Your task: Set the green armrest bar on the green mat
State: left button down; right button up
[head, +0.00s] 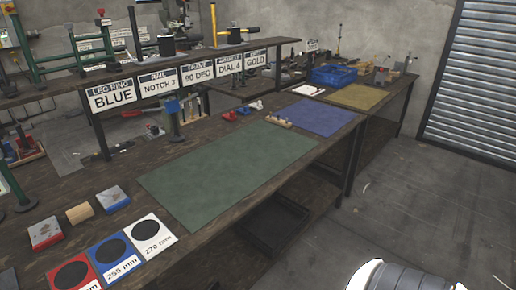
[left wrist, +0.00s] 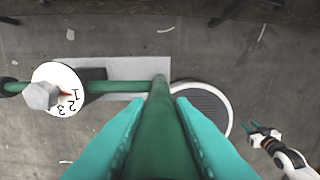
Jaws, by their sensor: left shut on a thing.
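The green armrest bar (left wrist: 158,135) is between the teal fingers of my left gripper (left wrist: 160,125) in the left wrist view. The gripper is shut on it. The bar runs away from the fingers and meets a green length going left to a white dial (left wrist: 68,78) marked 1, 2, 3, with a grey hex bolt. The green mat (head: 225,170) lies flat and empty on the workbench in the head view. Neither gripper shows there.
Left of the mat lie coloured blocks (head: 112,199) and size cards (head: 152,236). A blue mat (head: 310,117), small red parts (head: 229,116) and a wooden piece (head: 279,122) lie beyond it. A shelf with signs (head: 112,94) runs along the back. The floor in front is open.

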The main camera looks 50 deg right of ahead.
aim_at(218, 170)
jog(key=l, duration=1.15)
jog(key=i+l+z, duration=0.1)
jog(key=l, duration=1)
